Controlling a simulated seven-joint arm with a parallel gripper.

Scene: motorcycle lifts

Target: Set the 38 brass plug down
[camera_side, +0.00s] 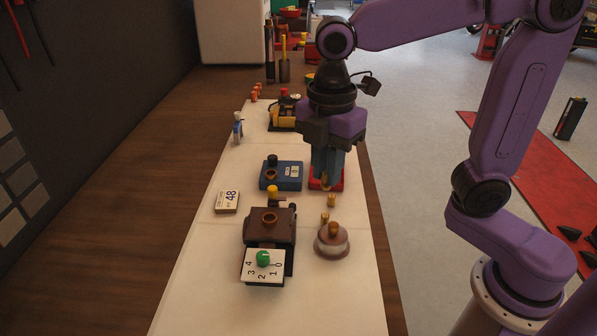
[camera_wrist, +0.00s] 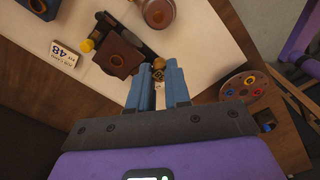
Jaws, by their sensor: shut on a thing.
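Any number on the plug is too small to read.
A round brown-and-white pot (camera_side: 333,240), a brown device (camera_side: 270,225) with a number card (camera_side: 262,268), a blue box (camera_side: 282,175) and a "48" card (camera_side: 227,201) share the mat (camera_side: 190,285). The mat's front left is clear.

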